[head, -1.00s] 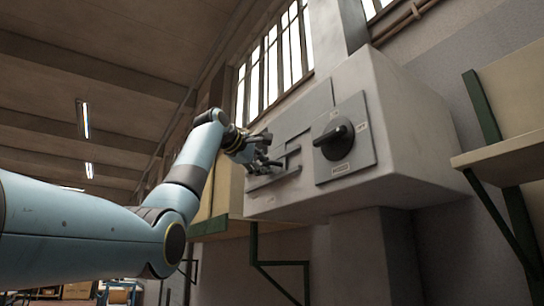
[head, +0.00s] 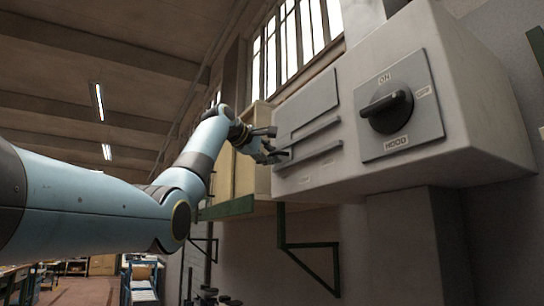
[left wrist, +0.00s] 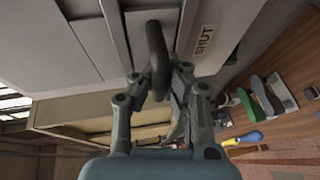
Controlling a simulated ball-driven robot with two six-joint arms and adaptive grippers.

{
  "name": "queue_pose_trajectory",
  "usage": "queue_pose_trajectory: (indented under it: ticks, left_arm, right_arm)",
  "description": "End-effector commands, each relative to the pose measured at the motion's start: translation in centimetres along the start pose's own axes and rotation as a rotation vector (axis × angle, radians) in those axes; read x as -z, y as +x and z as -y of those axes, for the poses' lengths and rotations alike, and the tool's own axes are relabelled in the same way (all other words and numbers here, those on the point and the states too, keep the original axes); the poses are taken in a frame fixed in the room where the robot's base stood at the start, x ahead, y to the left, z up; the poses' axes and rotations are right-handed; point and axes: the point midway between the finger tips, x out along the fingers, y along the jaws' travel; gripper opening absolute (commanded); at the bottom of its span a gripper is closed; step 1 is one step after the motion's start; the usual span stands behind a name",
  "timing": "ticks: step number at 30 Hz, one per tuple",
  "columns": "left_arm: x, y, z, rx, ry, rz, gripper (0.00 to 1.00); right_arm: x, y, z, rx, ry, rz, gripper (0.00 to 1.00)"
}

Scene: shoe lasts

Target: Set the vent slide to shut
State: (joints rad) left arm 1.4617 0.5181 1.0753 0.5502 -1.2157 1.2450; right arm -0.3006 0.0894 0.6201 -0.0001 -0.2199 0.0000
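The vent slide runs between two grey rails (head: 318,150) on the front of the pale box, left of the rotary switch. Its dark upright handle (left wrist: 157,52) shows in the left wrist view, close beside the "SHUT" label (left wrist: 204,42). My left gripper (head: 278,145) is at the left end of the rails. In the left wrist view my left gripper (left wrist: 160,80) has its fingers spread on either side of the handle, with gaps that look open; contact cannot be made out. My right gripper is not in view.
The rotary switch (head: 388,107), marked "ON" and "HOOD", is on the box (head: 470,100) right of the rails. A shelf (head: 228,208) on a green bracket is below left.

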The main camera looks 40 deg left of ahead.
Motion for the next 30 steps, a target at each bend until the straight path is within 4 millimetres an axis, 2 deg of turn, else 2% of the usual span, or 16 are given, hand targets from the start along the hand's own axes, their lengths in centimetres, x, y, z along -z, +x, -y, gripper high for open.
queue_pose_trajectory:
  ticks: [2,3,9,15,20,23,30]
  left_arm:
    - [0.3,-0.2,-0.4,-0.01,0.004,-0.008,0.0]
    - [0.3,-0.2,-0.4,-0.01,0.004,-0.008,0.1]
    - [0.2,-0.2,-0.3,-0.007,0.003,-0.006,0.36]
    - [0.1,-0.1,-0.2,-0.005,0.002,-0.004,0.36]
    - [0.2,-0.7,-0.2,-0.005,0.003,-0.005,0.36]
    - [0.3,-2.0,-0.2,-0.005,0.004,-0.007,0.36]
    - [0.4,-7.4,-0.1,-0.006,0.006,-0.01,0.36]
  right_arm:
    - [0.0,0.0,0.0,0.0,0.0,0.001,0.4]
    - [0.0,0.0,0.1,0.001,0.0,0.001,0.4]
    - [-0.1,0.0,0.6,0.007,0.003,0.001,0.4]
    - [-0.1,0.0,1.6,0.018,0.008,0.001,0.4]
    - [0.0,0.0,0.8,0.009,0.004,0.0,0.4]
    - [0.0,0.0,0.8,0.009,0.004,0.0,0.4]
    - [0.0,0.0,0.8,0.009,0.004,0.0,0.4]
